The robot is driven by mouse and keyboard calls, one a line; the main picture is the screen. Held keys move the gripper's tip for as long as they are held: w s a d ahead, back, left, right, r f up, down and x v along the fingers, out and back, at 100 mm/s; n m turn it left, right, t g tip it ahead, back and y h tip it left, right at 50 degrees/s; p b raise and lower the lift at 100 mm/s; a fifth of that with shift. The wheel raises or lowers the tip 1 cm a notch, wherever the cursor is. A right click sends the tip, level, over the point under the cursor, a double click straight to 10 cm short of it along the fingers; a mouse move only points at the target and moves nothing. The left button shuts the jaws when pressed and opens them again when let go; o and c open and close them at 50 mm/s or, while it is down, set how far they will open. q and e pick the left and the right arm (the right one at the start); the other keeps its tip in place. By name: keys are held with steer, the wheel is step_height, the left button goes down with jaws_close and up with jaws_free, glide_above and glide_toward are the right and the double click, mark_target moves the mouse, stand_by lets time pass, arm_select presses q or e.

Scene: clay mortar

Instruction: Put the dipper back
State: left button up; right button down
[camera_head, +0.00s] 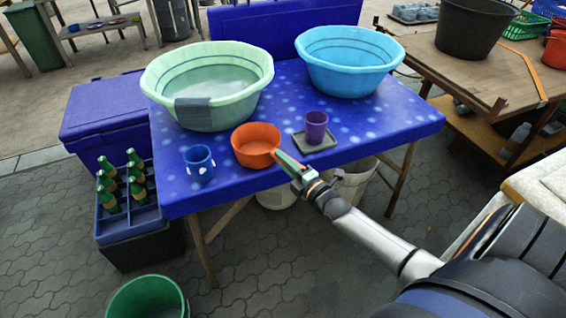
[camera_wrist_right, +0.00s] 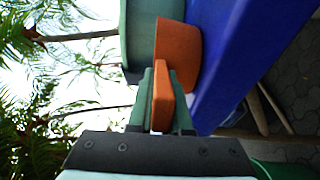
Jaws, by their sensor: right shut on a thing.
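The orange dipper (camera_head: 255,146) sits upright at the front of the blue table, between a blue mug and a small tray. My right gripper (camera_head: 287,164) is shut on its handle, which points toward the front right. In the right wrist view, the gripper (camera_wrist_right: 160,95) has its fingers on both sides of the orange handle (camera_wrist_right: 162,100), with the dipper's bowl (camera_wrist_right: 178,50) beyond. I cannot tell whether the dipper rests on the table or hangs just above it. A pale green basin (camera_head: 215,112) holding water stands behind it. My left gripper is not in view.
On the blue table (camera_head: 350,150) are a blue mug (camera_head: 199,164), a purple cup (camera_head: 316,127) on a grey tray (camera_head: 314,142), and a light blue basin (camera_head: 349,65). A grey cloth (camera_head: 193,113) hangs over the green basin's rim. A bottle crate (camera_head: 130,218) stands at left.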

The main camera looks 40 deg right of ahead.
steer(key=shift+r, duration=0.1)
steer(key=shift+f, duration=0.25)
steer(key=c, duration=0.8)
jaws_free()
steer(key=shift+c, duration=0.2)
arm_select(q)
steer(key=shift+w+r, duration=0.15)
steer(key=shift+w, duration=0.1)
arm_select(e)
steer(key=shift+r, duration=0.25)
steer(key=s+p, duration=0.2)
steer(key=s, duration=0.9)
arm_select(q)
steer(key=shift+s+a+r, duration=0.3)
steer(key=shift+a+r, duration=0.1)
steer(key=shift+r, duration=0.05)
arm_select(e)
steer(key=s+a+f+m+g+y, duration=0.1)
steer(key=s+a+f+m+g, duration=0.3)
steer(key=a+m, duration=0.4)
steer(key=s+a+f+m+g+y, duration=0.1)
steer(key=s+a+f+m+g, duration=0.3)
steer(key=a, duration=1)
steer(key=s+f+m, duration=0.3)
steer(key=s, duration=0.1)
steer(key=shift+s+f+m+g+y, duration=0.15)
steer(key=shift+s+m+g+y, duration=0.15)
steer(key=shift+s+m+g, duration=0.1)
